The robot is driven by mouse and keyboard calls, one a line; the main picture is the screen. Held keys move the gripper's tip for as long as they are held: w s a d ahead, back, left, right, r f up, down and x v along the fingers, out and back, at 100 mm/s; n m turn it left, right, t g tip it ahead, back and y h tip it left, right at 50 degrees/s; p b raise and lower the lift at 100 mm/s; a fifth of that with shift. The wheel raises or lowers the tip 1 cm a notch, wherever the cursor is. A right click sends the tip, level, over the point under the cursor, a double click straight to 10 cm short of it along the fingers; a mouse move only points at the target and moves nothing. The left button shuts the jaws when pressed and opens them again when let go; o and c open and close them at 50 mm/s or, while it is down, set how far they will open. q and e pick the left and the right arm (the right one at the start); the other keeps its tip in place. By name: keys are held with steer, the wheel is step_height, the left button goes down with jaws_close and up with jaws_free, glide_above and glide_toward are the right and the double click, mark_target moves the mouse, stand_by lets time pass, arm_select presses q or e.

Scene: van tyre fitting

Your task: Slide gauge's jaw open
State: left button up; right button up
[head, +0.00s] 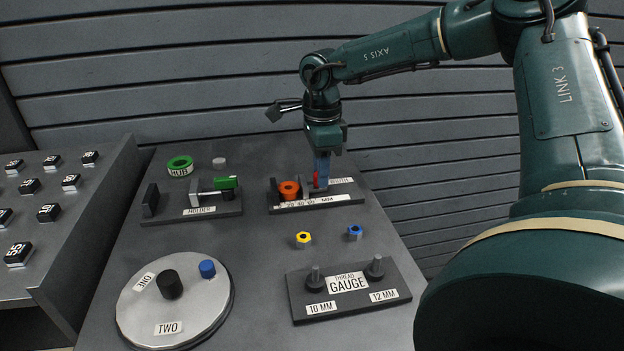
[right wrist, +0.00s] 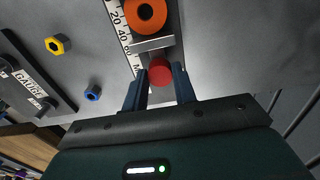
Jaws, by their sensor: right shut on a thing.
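The gauge (head: 345,197) is a dark base with a white millimetre scale at the back right of the bench. An orange ring (head: 289,190) lies on it, also seen in the right wrist view (right wrist: 146,14). The gauge's sliding jaw (right wrist: 154,43) is a grey upright plate close beside the ring; I cannot tell whether they touch. Its red knob (right wrist: 160,70) sits between the blue fingers of my right gripper (right wrist: 160,88), which is shut on it. In the head view my right gripper (head: 321,176) comes down from above and partly hides the knob. My left gripper is not in view.
A holder (head: 205,206) with a green-handled tool (head: 225,183) stands left of the gauge. In front are yellow (head: 304,239) and blue (head: 355,232) nuts, a thread gauge block (head: 390,290) and a round plate (head: 200,310). A green ring (head: 180,166) lies at the back.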

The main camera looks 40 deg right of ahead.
steer(key=shift+s+d, duration=0.35)
steer(key=shift+d, duration=0.3)
steer(key=shift+s+d, duration=0.3)
steer(key=shift+d, duration=0.3)
steer(key=o, duration=0.9)
step_height(320, 180, up, 7)
steer(key=p, duration=0.4)
steer(key=shift+a, duration=0.1)
stand_by(0.6)
